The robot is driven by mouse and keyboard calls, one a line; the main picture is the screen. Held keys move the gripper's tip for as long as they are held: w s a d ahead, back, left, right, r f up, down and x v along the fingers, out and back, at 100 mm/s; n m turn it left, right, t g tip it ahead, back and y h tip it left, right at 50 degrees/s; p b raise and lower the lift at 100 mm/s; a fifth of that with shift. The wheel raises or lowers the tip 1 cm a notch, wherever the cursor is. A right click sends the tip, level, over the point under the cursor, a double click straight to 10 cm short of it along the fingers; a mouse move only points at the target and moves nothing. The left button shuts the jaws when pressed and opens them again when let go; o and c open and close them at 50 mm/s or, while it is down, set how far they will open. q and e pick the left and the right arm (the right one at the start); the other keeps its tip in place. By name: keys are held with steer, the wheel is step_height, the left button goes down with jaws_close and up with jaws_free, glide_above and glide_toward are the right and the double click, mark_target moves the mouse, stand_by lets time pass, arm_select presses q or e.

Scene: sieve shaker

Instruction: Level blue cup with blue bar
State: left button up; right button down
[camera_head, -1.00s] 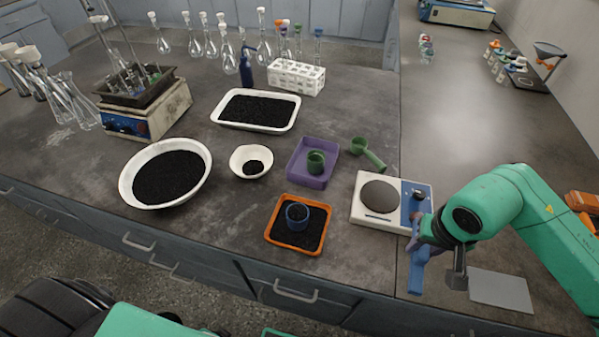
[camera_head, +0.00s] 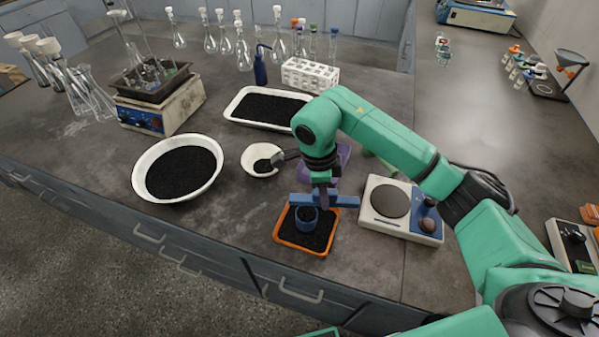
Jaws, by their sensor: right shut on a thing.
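A blue cup (camera_head: 306,222) stands in the orange tray (camera_head: 281,238) of black granules. My right gripper (camera_head: 323,190) is shut on the blue bar (camera_head: 340,201) and holds it level, crosswise over the cup's far side. I cannot tell whether the bar touches the cup's rim. Black granules show inside the cup. My left gripper is not in view.
A purple tray (camera_head: 343,152) is mostly hidden behind my right arm. A small white bowl (camera_head: 250,155), a large white bowl (camera_head: 143,185) and a white tray (camera_head: 237,99) hold black granules. Glassware stands at the back.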

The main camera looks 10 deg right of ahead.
steer(key=m, duration=0.2)
steer(key=w+m, duration=0.1)
steer(key=m, duration=0.4)
steer(key=shift+w+a+r+g+y, duration=0.2)
steer(key=shift+w+a+g+y, duration=0.05)
steer(key=shift+a+g+y, duration=0.15)
steer(key=w+a+r+m+t+y+p, duration=0.1)
steer(key=w+a+m, duration=0.1)
steer(key=m, duration=1)
steer(key=w+a+m+y, duration=0.1)
steer(key=w+m+y, duration=0.1)
steer(key=m, duration=1.1)
step_height(320, 180, down, 6)
steer(key=b, duration=0.5)
steer(key=shift+w+a, duration=0.1)
steer(key=shift+a, duration=0.05)
steer(key=shift+f, duration=0.1)
steer(key=s+p, duration=0.1)
steer(key=s, duration=0.2)
steer(key=s+p, duration=0.1)
steer(key=s, duration=0.2)
steer(key=s+p, duration=0.1)
steer(key=s, duration=0.2)
steer(key=shift+s+d+r, duration=0.25)
steer(key=shift+s+d, duration=0.05)
steer(key=shift+s, duration=0.05)
steer(key=shift+r+p, duration=2.35)
steer(key=shift+r, duration=0.6)
